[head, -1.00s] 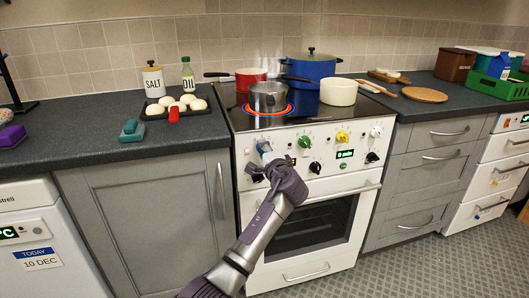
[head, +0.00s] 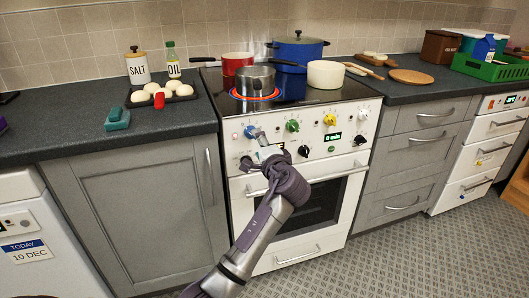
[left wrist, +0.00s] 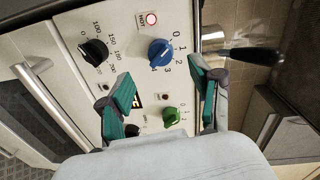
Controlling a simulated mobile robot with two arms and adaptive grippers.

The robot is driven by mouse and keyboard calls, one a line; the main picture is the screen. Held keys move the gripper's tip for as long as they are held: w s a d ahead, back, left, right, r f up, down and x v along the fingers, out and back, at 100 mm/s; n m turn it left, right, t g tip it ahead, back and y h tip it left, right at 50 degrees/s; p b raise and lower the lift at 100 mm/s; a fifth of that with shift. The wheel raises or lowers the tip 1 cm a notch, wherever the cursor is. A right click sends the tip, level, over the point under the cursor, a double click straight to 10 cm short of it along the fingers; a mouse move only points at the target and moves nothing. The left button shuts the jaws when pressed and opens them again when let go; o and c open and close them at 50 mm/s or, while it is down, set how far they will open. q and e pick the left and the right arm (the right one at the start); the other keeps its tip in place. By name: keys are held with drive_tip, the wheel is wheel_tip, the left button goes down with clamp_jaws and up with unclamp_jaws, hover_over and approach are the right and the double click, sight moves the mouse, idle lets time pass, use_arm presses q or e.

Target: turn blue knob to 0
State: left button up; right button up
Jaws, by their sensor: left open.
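The blue knob (head: 250,131) is at the left end of the white stove's control panel. In the left wrist view the blue knob (left wrist: 159,53) has a printed scale from 0 upward on its right side; its exact pointer setting is hard to read. My left gripper (head: 258,149) is in front of the panel, just below the blue knob. In the left wrist view my left gripper (left wrist: 164,87) is open, its teal pads wide apart with nothing between them. The knob lies beyond the fingertips, apart from both. My right gripper is not in view.
A green knob (left wrist: 172,116) and a black knob (left wrist: 94,52) are near the fingers. A red HOT light (left wrist: 151,19) is lit. The oven handle (head: 330,178) runs below the panel.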

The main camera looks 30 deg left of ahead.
use_arm(q)
drive_tip(key=v, duration=0.5)
drive_tip(key=shift+s+d, duration=0.15)
